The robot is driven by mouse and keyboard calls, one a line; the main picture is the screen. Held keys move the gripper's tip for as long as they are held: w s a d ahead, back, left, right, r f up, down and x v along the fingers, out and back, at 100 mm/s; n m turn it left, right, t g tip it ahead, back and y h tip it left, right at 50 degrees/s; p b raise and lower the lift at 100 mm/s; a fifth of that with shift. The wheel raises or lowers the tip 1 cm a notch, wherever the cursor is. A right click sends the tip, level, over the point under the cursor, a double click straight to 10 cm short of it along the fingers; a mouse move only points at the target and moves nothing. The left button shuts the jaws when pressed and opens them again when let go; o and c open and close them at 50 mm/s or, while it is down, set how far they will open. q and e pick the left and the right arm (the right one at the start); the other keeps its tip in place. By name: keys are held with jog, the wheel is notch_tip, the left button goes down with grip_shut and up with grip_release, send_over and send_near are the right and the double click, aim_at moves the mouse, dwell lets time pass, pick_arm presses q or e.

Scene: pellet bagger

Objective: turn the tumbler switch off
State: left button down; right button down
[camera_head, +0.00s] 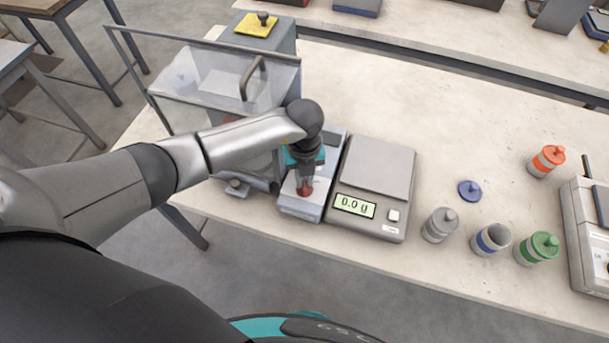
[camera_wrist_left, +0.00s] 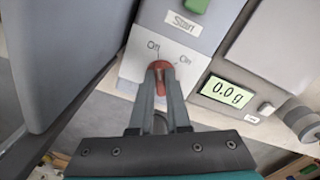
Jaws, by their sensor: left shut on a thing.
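The tumbler switch has a red lever (camera_wrist_left: 159,66) on a light plate (camera_wrist_left: 133,62), with "Off" and "On" printed beside it. In the head view the red lever (camera_head: 305,190) shows at the front of the narrow control box (camera_head: 300,207), left of the scale. My left gripper (camera_wrist_left: 160,82) is shut on the red lever, its two fingers closing from the front. The fingers partly hide the lever's base, and I cannot tell which way it is set. In the head view my left gripper (camera_head: 305,182) reaches down over the plate. My right gripper is not in view.
A scale (camera_head: 378,170) reading 0.0 g stands just right of the box. A clear guard with a dark handle (camera_head: 252,78) stands to the left. A green button (camera_wrist_left: 196,5) marked "Start" sits behind the switch. Several jars, one green (camera_head: 539,248), stand further right.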

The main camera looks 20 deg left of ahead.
aim_at(304, 182)
pick_arm(q)
jog(key=shift+n, duration=0.3)
jog(key=c, duration=0.9)
grip_release()
notch_tip(304, 182, up, 15)
jog(key=shift+r, duration=0.15)
dwell(0.4)
